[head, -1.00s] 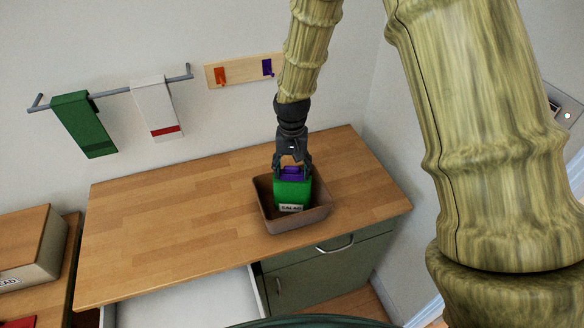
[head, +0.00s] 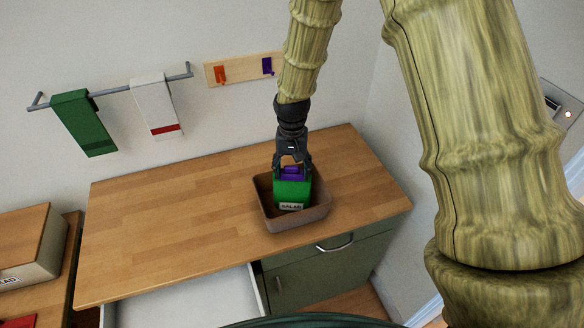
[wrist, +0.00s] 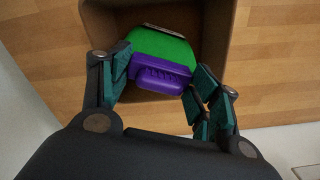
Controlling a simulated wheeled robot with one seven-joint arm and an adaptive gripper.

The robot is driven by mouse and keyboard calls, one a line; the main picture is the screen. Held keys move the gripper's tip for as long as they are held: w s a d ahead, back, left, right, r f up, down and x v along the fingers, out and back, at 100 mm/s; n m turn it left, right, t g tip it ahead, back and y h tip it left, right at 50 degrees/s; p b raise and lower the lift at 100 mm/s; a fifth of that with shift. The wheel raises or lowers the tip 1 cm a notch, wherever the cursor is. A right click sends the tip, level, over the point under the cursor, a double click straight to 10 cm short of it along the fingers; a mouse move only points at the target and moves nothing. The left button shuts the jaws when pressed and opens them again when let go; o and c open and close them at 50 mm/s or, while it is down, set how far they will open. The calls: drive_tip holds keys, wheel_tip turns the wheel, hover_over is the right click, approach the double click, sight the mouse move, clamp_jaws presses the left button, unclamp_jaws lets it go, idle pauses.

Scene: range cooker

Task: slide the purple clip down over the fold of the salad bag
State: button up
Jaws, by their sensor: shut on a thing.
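The salad bag (head: 292,194) is green with a white SALAD label and stands upright in a brown bin on the counter. It also shows in the wrist view (wrist: 160,45). The purple clip (head: 291,171) is at the top of the bag; in the wrist view the clip (wrist: 161,77) lies across the bag's near edge. My gripper (head: 292,168) points down over the bin and is shut on the clip, one finger at each end. It also shows in the wrist view (wrist: 155,85). How far the clip covers the fold is hidden.
The brown bin (head: 296,221) stands on the wooden counter (head: 180,220), whose left part is clear. A white drawer (head: 185,305) stands open below. A rack (head: 244,69) with an orange and a purple clip, and a towel rail (head: 115,90), are on the wall.

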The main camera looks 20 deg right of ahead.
drive_tip(key=o, duration=0.8)
drive_tip(key=shift+o, duration=0.2)
drive_tip(key=o, duration=0.3)
drive_tip(key=shift+r, duration=0.1)
drive_tip(key=shift+r+p, duration=0.6)
drive_tip(key=shift+r, duration=2.8)
drive_tip(key=shift+s+f, duration=0.1)
